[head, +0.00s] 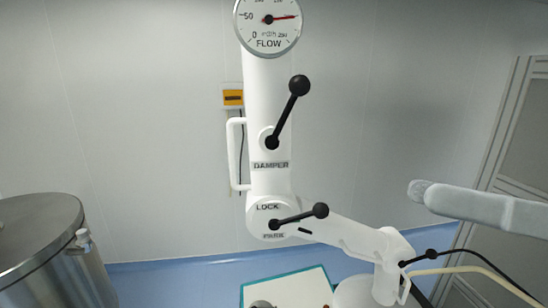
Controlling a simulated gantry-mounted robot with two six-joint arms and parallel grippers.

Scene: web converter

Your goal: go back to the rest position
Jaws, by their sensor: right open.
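My right gripper (420,191) shows at the right of the head view, its pale grey arm reaching in from the right edge. It is open, with nothing seen in it, and its tip points left. It appears in front of the wall, to the right of the white extraction arm (267,110) and above that arm's lower link. I cannot tell its depth from the arm. My left gripper is not in view.
The extraction arm carries a FLOW gauge (267,24), a black DAMPER lever (290,108) and a LOCK/PARK lever (300,214). A steel drum (45,250) stands lower left. A teal-edged white panel (295,288) lies below. A grey door (510,140) is at right.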

